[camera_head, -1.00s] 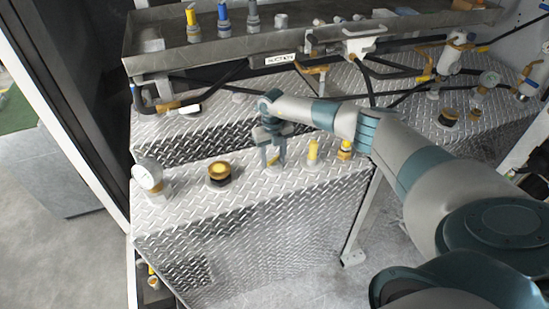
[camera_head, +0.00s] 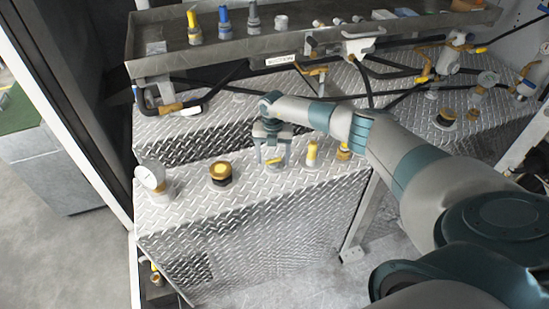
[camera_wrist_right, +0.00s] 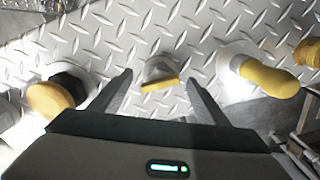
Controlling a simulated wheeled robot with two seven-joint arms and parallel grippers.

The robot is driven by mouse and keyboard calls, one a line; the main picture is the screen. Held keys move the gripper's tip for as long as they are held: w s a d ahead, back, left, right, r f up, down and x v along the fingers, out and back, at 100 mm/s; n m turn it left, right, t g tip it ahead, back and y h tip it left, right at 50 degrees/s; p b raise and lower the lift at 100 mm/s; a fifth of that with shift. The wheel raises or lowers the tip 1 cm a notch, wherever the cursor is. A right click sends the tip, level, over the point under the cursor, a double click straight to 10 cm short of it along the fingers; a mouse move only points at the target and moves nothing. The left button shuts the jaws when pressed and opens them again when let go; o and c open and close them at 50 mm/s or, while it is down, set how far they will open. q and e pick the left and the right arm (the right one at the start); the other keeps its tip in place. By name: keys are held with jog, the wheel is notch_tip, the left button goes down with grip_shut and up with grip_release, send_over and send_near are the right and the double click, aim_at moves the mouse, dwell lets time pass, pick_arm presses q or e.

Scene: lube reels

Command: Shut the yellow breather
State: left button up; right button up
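My right gripper (camera_head: 273,164) points down at the diamond-plate top. Its fingers are open, one on each side of a small grey fitting with a yellow flap or lip (camera_wrist_right: 160,76), which appears to be the yellow breather. No finger visibly touches it. In the head view the fitting (camera_head: 275,160) is small and partly hidden by the fingers. To its right in the wrist view is a yellow-handled fitting (camera_wrist_right: 268,78). To its left is a yellow cap on a black collar (camera_wrist_right: 55,95), also seen in the head view (camera_head: 221,173). My left gripper is not in view.
A white gauge (camera_head: 151,177) stands at the left of the diamond-plate top (camera_head: 200,205). Another yellow fitting (camera_head: 344,151) stands to the right. Behind, hoses and valves run below a metal tray (camera_head: 200,57) holding several reel nozzles. The plate's front strip is clear.

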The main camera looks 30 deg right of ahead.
jog(key=shift+s, duration=0.1)
notch_tip(320, 180, up, 17)
jog(key=b, duration=0.6)
jog(key=shift+r+b, duration=0.2)
jog(key=shift+b, duration=0.1)
